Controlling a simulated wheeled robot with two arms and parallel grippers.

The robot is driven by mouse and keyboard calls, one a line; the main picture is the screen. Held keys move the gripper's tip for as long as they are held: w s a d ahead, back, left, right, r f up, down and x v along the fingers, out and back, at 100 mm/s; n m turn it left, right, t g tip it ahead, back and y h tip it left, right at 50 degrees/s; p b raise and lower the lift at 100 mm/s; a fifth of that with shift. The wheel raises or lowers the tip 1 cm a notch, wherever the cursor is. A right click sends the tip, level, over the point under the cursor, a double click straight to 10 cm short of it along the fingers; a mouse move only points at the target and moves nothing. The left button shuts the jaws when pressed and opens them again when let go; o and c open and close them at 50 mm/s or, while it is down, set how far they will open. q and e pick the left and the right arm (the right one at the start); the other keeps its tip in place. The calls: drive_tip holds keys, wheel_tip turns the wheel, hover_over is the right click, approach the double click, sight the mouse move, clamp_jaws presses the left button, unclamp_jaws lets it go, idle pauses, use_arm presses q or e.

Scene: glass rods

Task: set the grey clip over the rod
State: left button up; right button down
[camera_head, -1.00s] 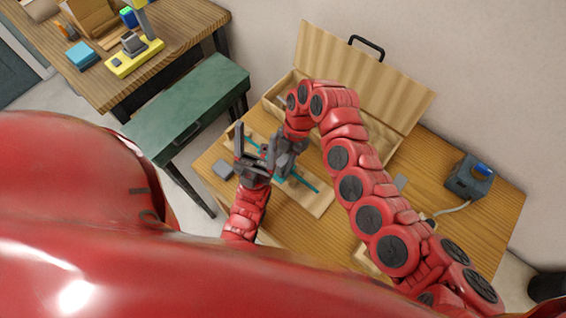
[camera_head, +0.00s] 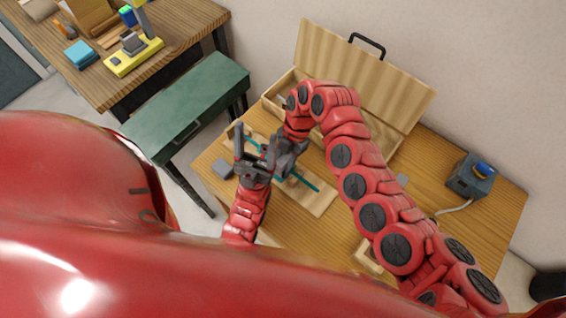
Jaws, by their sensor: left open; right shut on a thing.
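A thin teal rod (camera_head: 308,184) lies across a pale wooden board (camera_head: 318,204) on the table. Its middle is hidden behind my grippers. My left gripper (camera_head: 254,148) is open over the board's left part, its fingers pointing up in the picture. My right gripper (camera_head: 277,165) comes down from above over the rod's middle, close beside the left one. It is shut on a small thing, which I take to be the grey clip. The clip blends with the dark grey fingers, and I cannot tell whether it touches the rod.
A grey block (camera_head: 223,167) lies left of the board. An open wooden case (camera_head: 362,78) stands behind. A blue-grey device (camera_head: 470,177) with a cable sits at the right. A green drawer unit (camera_head: 185,108) and another table (camera_head: 185,20) stand at the left.

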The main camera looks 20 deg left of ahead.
drive_tip(key=shift+f, duration=0.4)
drive_tip(key=c, duration=0.8)
unclamp_jaws()
drive_tip(key=shift+c, duration=0.2)
drive_tip(key=shift+r, duration=0.15)
drive_tip(key=shift+b+v, duration=0.7)
drive_tip(key=shift+v, duration=1.85)
drive_tip(key=p+v, duration=0.3)
drive_tip(key=v, duration=0.2)
drive_tip(key=shift+r, duration=0.35)
drive_tip(key=shift+f, duration=0.1)
